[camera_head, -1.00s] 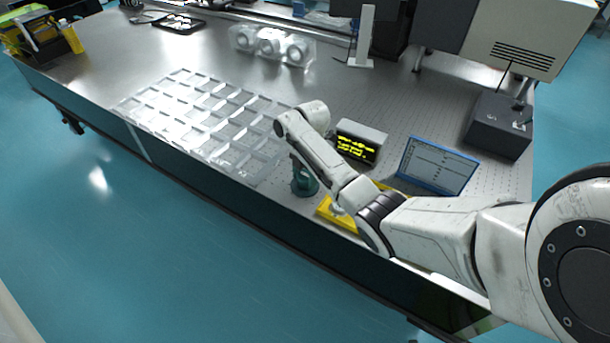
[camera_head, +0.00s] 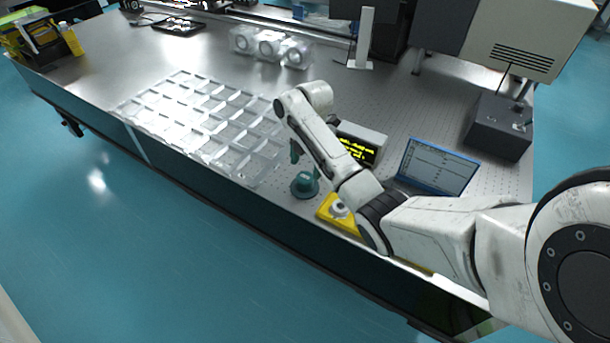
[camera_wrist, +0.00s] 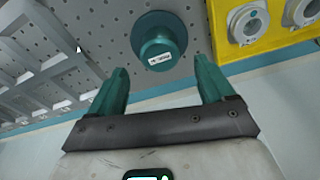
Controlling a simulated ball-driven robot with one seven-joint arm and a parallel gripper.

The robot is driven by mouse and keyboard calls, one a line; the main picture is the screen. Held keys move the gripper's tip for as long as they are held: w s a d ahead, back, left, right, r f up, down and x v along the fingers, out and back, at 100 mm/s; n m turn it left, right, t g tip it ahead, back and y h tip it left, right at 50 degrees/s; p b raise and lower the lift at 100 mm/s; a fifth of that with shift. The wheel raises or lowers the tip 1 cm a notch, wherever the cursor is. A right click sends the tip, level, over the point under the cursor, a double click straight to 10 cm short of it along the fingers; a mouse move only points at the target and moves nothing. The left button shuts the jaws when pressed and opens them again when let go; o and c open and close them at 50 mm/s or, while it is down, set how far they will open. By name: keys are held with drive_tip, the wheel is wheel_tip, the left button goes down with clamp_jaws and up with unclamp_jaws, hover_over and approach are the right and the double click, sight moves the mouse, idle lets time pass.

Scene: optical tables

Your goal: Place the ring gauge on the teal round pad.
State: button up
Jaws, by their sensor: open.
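The teal round pad (camera_head: 301,193) lies on the metal table near its front edge; its disc also shows in the wrist view (camera_wrist: 143,22). A short teal cylinder with a white label (camera_wrist: 160,54) stands upright on it, seemingly the ring gauge; no bore can be made out. In the head view this piece (camera_head: 306,179) is small and partly merges with the pad. My gripper (camera_head: 296,152) is above it, apart from it. In the wrist view its two teal fingers (camera_wrist: 160,78) are spread with nothing between them, the labelled piece beyond their tips.
A yellow holder (camera_head: 325,212) with white round fittings sits right of the pad. A clear compartment tray (camera_head: 190,125) covers the table to the left. A lit display box (camera_head: 372,136) and a blue-framed tablet (camera_head: 438,166) stand behind my arm. The table edge is close.

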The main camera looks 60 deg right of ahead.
sight(308, 174)
wheel_tip(308, 174, up, 6)
drive_tip(key=s+a+f+m, duration=0.2)
drive_tip(key=a+f+m, duration=0.25)
drive_tip(key=a, duration=0.65)
drive_tip(key=s+a+f+m, duration=0.25)
drive_tip(key=a+f, duration=0.25)
drive_tip(key=a, duration=0.7)
drive_tip(key=s+a+m, duration=0.2)
drive_tip(key=s+m, duration=0.2)
drive_tip(key=s, duration=0.4)
drive_tip(key=s+a+r+m+h, duration=0.1)
drive_tip(key=s+a+m, duration=0.2)
drive_tip(key=s, duration=0.5)
drive_tip(key=shift+a+m+t+h+p, duration=0.15)
drive_tip(key=shift+m+t+h+p, duration=0.2)
drive_tip(key=shift+m, duration=0.55)
drive_tip(key=shift+s, duration=0.1)
drive_tip(key=shift+f+b, duration=0.45)
drive_tip(key=shift+f, duration=0.05)
